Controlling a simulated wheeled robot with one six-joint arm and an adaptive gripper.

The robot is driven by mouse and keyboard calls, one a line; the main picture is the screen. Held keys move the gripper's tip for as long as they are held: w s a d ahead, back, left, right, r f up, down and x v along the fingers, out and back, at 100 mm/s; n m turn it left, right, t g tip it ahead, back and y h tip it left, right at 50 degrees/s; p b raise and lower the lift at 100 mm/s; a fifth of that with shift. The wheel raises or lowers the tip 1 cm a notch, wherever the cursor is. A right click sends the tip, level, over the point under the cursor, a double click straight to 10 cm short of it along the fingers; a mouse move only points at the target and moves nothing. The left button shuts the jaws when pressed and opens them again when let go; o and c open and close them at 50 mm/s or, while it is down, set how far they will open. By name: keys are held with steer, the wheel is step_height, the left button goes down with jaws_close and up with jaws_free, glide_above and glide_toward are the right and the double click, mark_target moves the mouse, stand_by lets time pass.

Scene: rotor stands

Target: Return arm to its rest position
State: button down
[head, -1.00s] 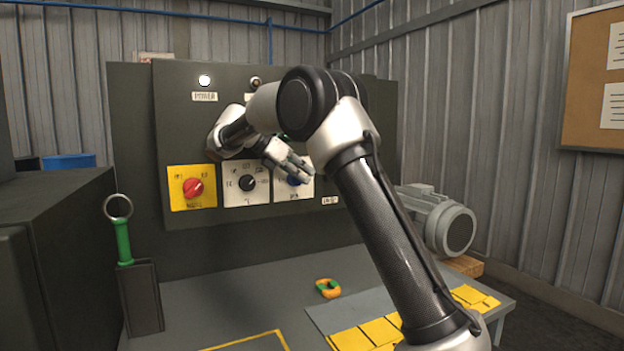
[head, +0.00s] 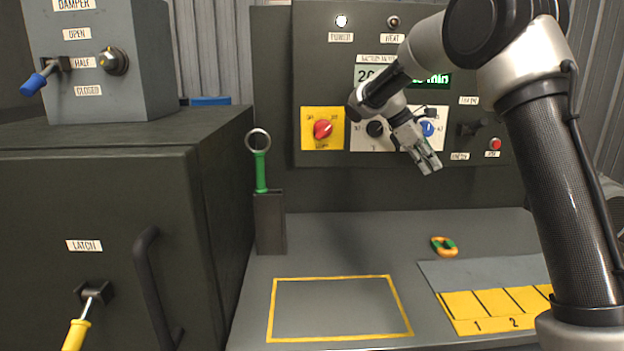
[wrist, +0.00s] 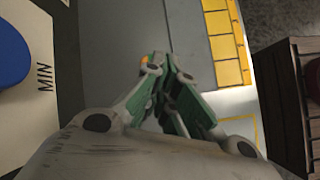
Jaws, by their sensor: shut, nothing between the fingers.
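My gripper (head: 429,162) hangs in front of the control panel (head: 296,100), pointing down and to the right, clear of the bench. Its fingers are together and hold nothing. In the wrist view my gripper (wrist: 170,70) shows its green-sided fingers closed over the grey bench. My arm is bent high at the elbow on the right of the head view. The blue knob (head: 428,128) is just behind the gripper; part of it also shows large at the left of the wrist view (wrist: 8,45).
A red switch (head: 323,129), black dial (head: 375,129) and red button (head: 494,144) are on the panel. A green-handled ring tool (head: 260,172) stands in a holder. An orange-green piece (head: 444,246) lies on the bench (head: 340,235). A dark cabinet (head: 110,220) stands left.

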steer(key=s+d+m+t+y, duration=0.2)
steer(key=s+m, duration=0.4)
steer(key=s, duration=1.2)
steer(key=s+d+m+t+y, duration=0.2)
steer(key=s+m+y, duration=0.3)
steer(key=s, duration=1.4)
steer(key=shift+s+d+f+m+t, duration=0.25)
steer(key=shift+m+t, duration=0.25)
steer(key=shift+m, duration=0.7)
steer(key=shift+a, duration=0.1)
